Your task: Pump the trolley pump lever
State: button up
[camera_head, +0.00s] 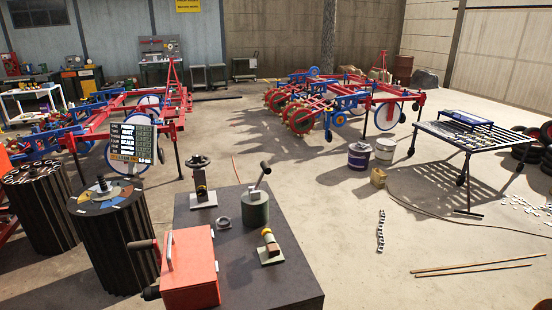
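A dark-topped trolley or bench block (290,277) stands in the near middle. On it, a dark green cylinder (255,212) carries a short grey lever (261,179) with a black knob, tilted up to the right. A red box (192,268) at the front left of the top has an upright pale handle (170,250) and a brown-gripped crank (143,244) sticking out left. I cannot tell for sure which of these is the pump lever; the lever on the green cylinder looks most like it. My gripper is not in view.
A handwheel stand (202,190), a ring (223,223) and a small yellow-banded fitting (270,244) share the top. Dark ribbed drums (115,245) stand at left. Red-blue farm machines fill the back. A table (475,135) stands right. Floor right of the trolley is mostly clear.

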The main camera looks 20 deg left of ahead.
aim_at(267, 170)
jog(key=u, duration=0.4)
jog(key=i, duration=0.75)
jog(key=u, duration=1.2)
jog(key=i, duration=0.45)
jog(key=u, duration=0.45)
